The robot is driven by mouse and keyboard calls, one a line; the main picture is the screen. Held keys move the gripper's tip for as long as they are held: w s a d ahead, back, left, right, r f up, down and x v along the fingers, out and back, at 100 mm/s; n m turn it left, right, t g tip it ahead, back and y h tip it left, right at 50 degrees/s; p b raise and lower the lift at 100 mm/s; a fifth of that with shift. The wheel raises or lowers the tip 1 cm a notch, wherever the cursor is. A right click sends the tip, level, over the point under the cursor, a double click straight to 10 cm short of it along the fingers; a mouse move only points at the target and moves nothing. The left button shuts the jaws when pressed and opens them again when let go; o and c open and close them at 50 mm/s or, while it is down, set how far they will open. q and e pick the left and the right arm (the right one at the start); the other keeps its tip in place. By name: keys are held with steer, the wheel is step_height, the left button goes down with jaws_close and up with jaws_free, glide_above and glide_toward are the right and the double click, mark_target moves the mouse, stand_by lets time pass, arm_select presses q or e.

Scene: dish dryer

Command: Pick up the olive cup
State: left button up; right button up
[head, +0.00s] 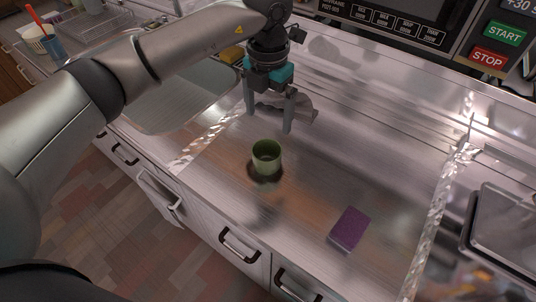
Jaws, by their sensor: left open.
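The olive cup (266,158) stands upright on the steel counter (350,150), near the middle of the head view. My left gripper (268,124) is open, its two fingers pointing down. In the picture it is just above and behind the cup. The fingers look apart from the cup, and nothing is held between them. My right gripper does not show.
A purple block, perhaps a sponge (349,229), lies right of the cup near the front edge. A sink (180,95) is at the left, with a yellow sponge (231,54) behind it. A microwave (420,25) stands at the back, a grey tray (503,230) at right.

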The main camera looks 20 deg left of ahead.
arm_select(q)
steer(key=b, duration=0.1)
glide_above(267, 158)
steer(key=s, duration=0.2)
steer(key=f, duration=0.9)
steer(key=shift+w+d+f, duration=0.2)
steer(key=shift+d+f, duration=0.05)
steer(key=shift+d, duration=0.1)
steer(key=f, duration=0.1)
steer(key=f+b, duration=0.1)
steer(key=f, duration=0.3)
steer(key=shift+s+a, duration=0.1)
steer(key=shift+s, duration=0.15)
steer(key=shift+f, duration=0.15)
steer(key=shift+c, duration=1.3)
steer(key=c, duration=1)
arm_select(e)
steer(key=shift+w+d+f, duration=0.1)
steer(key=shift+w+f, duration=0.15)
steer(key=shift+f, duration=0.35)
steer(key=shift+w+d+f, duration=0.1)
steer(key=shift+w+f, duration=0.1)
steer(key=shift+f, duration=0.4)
arm_select(q)
steer(key=shift+r, duration=0.2)
